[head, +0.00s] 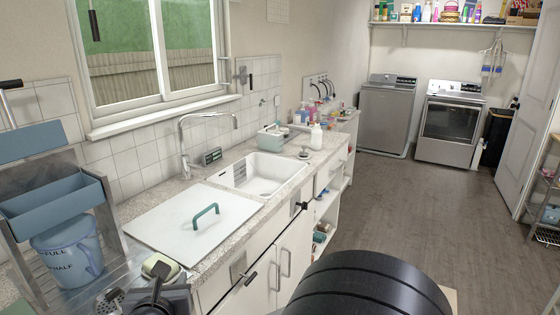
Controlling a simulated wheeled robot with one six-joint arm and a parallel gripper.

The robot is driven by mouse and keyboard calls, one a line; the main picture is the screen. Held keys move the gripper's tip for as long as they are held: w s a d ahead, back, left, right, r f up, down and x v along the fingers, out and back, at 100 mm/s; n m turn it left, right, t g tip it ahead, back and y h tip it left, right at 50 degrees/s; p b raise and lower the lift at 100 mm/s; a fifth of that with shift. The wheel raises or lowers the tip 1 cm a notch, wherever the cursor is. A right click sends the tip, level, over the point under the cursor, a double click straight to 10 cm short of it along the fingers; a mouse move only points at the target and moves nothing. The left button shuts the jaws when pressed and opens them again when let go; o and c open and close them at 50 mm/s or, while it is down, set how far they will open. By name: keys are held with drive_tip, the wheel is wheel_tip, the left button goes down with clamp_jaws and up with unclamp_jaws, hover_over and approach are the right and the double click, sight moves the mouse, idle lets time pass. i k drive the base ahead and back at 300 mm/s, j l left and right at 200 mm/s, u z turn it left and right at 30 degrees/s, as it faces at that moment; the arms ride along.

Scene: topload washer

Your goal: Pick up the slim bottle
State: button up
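Several bottles could be the slim bottle, and I cannot tell which one is meant. A white bottle (316,137) stands upright on the counter past the sink. A cluster of small coloured bottles (309,116) stands behind it against the wall; they are too small to tell apart. More bottles (427,12) stand on the high wall shelf above the washers. My gripper is not in view. A large black rounded part at the bottom edge looks like my own arm.
The counter (180,177) holds a white sink (262,174), a white board (172,222) with a green handle, and a teal box (272,138). A blue bucket (72,250) stands at left. A washer (386,114) and a second machine (450,121) stand at back. The floor (420,215) is clear.

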sight(317, 133)
drive_tip(key=i+l+z, duration=0.35)
drive_tip(key=i, duration=0.15)
drive_tip(key=i+l+z, duration=0.15)
drive_tip(key=i+z, duration=0.15)
drive_tip(key=i, duration=0.25)
drive_tip(key=i+z, duration=0.35)
drive_tip(key=i, duration=0.2)
drive_tip(key=i+l+u, duration=0.2)
drive_tip(key=i+u, duration=0.2)
drive_tip(key=i, duration=0.3)
drive_tip(key=i+l+u, duration=0.4)
drive_tip(key=i, duration=0.3)
drive_tip(key=i+l+u, duration=0.4)
drive_tip(key=i+l, duration=0.25)
